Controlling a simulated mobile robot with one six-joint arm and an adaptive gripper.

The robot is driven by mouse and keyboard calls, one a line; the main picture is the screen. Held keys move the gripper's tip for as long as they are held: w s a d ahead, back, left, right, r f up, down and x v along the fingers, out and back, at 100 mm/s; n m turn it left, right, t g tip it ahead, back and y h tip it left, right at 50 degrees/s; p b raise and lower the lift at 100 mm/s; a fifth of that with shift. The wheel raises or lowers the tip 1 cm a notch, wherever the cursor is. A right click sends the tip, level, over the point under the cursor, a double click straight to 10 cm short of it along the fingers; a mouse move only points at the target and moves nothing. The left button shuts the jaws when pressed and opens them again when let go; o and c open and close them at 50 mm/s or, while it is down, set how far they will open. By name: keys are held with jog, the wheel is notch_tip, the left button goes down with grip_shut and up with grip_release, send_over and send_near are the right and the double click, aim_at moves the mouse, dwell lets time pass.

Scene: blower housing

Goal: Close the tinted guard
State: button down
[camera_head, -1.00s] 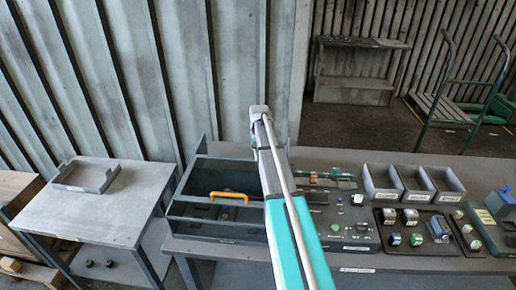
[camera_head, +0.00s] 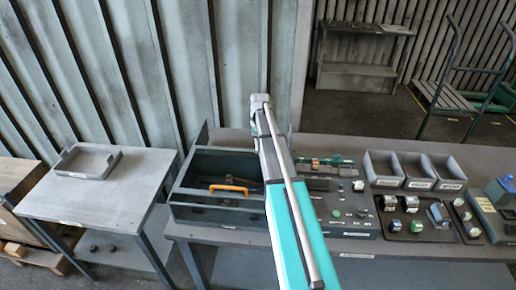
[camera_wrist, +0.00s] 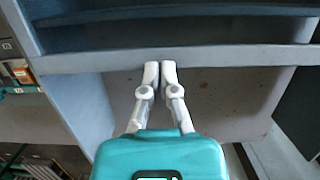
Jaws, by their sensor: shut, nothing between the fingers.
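The blower housing (camera_head: 218,213) is a dark grey-blue open box at the left end of the bench. An orange handle (camera_head: 229,189) lies across it, on what seems to be the guard; the tinted panel itself is hard to make out, so I cannot tell its angle. My arm covers the housing's right side in the head view. In the wrist view my gripper (camera_wrist: 160,68) is shut and empty, its fingertips together at a grey rail (camera_wrist: 220,57) that looks like the housing's rim. I cannot tell whether they touch it. Dark recessed surfaces show beyond the rail.
A control panel (camera_head: 345,214) sits right of the housing, with grey bins (camera_head: 384,168) and a tray of blocks (camera_head: 402,224) farther right. A side table (camera_head: 105,203) with a shallow grey tray (camera_head: 88,160) stands left, across a gap. A ribbed wall rises behind.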

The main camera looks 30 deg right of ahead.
jog(key=w+d+r+p, duration=0.3)
jog(key=w+r+p, duration=0.1)
jog(key=r+p, duration=0.5)
jog(key=shift+w+r+p, duration=0.25)
jog(key=shift+r+p, duration=0.1)
jog(key=shift+p, duration=0.05)
jog(key=shift+s, duration=0.1)
dwell(0.7)
